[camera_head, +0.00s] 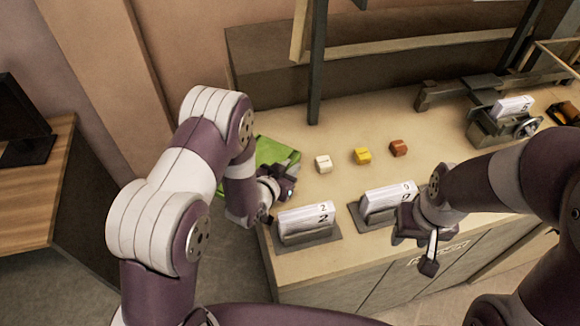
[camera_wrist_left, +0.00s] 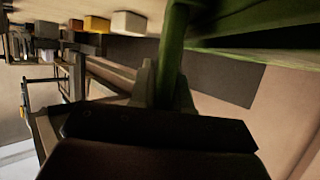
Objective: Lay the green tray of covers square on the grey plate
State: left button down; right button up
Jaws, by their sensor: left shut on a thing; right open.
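The green tray (camera_head: 276,151) is at the left end of the counter in the head view, partly hidden behind my left arm. My left gripper (camera_head: 288,184) is shut on the tray's near edge. In the left wrist view, the gripper fingers (camera_wrist_left: 165,88) pinch the tray's green edge (camera_wrist_left: 176,35). The covers cannot be made out. I cannot pick out the grey plate for certain; a dark grey flat area (camera_wrist_left: 225,78) shows behind the tray in the wrist view. My right gripper (camera_head: 428,250) is open, off the counter's front edge.
White (camera_head: 323,164), yellow (camera_head: 362,156) and orange-brown (camera_head: 398,148) blocks stand right of the tray. Two card stacks (camera_head: 306,219) (camera_head: 388,198) on dark bases line the front edge. A dark upright post (camera_head: 317,70) stands behind. A clamp-like device (camera_head: 497,125) stands further right.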

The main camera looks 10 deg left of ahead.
pick_arm(q)
jog(key=c, duration=1.5)
grip_release()
jog(key=shift+f, duration=0.2)
jog(key=o, duration=0.4)
jog(key=shift+w, duration=0.1)
